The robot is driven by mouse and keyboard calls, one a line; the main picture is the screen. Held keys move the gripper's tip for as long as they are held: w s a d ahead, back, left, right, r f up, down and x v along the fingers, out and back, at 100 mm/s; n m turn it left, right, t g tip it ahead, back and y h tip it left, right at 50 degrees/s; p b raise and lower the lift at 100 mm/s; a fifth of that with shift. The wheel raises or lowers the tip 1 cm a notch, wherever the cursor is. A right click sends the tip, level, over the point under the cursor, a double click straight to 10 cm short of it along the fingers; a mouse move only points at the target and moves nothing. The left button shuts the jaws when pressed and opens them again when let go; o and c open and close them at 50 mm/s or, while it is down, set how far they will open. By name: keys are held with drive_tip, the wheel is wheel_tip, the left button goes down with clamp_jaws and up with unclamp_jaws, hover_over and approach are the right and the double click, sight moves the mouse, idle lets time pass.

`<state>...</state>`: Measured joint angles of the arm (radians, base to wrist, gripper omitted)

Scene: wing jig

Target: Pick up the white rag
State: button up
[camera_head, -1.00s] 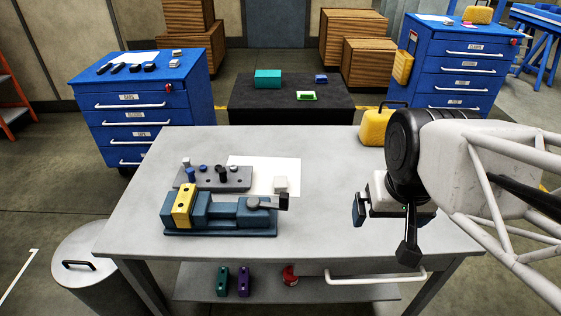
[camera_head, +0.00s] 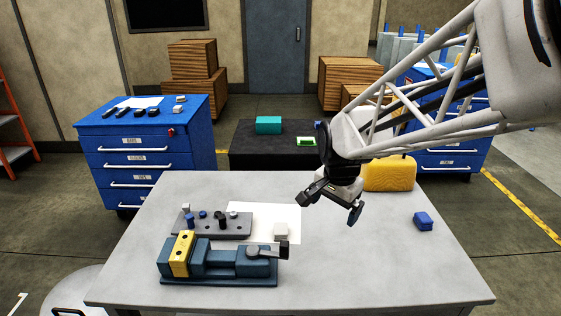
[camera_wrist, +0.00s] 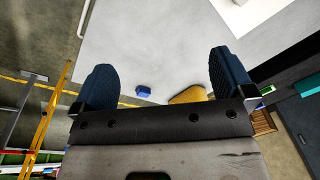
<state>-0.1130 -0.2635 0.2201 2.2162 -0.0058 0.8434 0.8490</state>
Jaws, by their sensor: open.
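A small off-white, block-like piece (camera_head: 281,229) lies at the right edge of a flat white sheet (camera_head: 262,210) on the grey table (camera_head: 360,270). I cannot tell which of these is the rag. A corner of a white surface, likely the sheet, shows at the top of the wrist view (camera_wrist: 240,12). My gripper (camera_head: 332,203) is open and empty above the table, up and to the right of the off-white piece. Its two dark blue fingers stand wide apart in the wrist view (camera_wrist: 162,60).
A blue-and-yellow vise (camera_head: 215,265) and a grey peg block (camera_head: 210,225) stand left of the off-white piece. A blue block (camera_head: 423,221) lies at the table's right. A yellow case (camera_head: 390,174) stands at the back edge. The table's front right is clear.

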drive_tip(key=w+a+f+m, duration=0.55)
drive_tip(key=w+f, duration=0.25)
drive_tip(key=w, duration=0.3)
drive_tip(key=m+g, duration=0.1)
drive_tip(key=m, duration=0.3)
hover_over(279, 227)
drive_tip(key=f, duration=1.1)
drive_tip(key=shift+s+d, duration=0.15)
drive_tip(key=shift+s, duration=0.15)
drive_tip(key=shift+w+f, duration=0.15)
drive_tip(key=shift+f, duration=0.15)
drive_tip(key=shift+f, duration=0.1)
drive_tip(key=shift+f, duration=1.2)
drive_tip(key=shift+f, duration=0.1)
drive_tip(key=shift+w+f, duration=0.1)
drive_tip(key=shift+f, duration=2.4)
